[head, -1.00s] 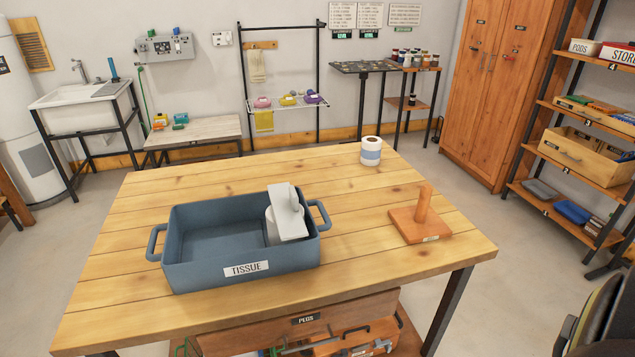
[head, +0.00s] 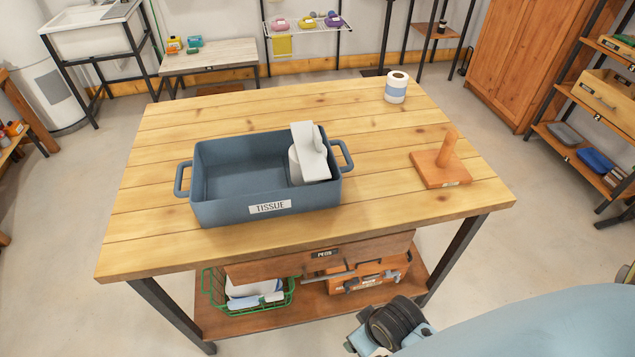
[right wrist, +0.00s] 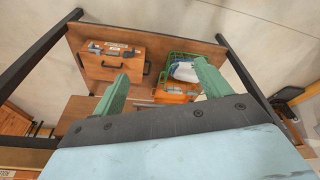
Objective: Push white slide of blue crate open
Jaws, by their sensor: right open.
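The blue crate (head: 210,210), labelled TISSUE, sits on the wooden table with a handle at each end. A white piece (head: 310,155) stands at its right end and rises above the rim; this may be the white slide. Its lower part is hidden by the crate's front wall. The left part of the crate looks empty. My right gripper (right wrist: 162,80) is open, with two green fingers apart and nothing between them. It is away from the crate and points towards the table's lower shelf. My left gripper is not in view.
On the table (head: 160,245) stand a white roll (head: 396,88) and a wooden peg stand (head: 440,168). Below, the lower shelf (head: 240,325) holds a green wire basket (head: 215,290) and an orange case (head: 375,270). The table's left part is clear.

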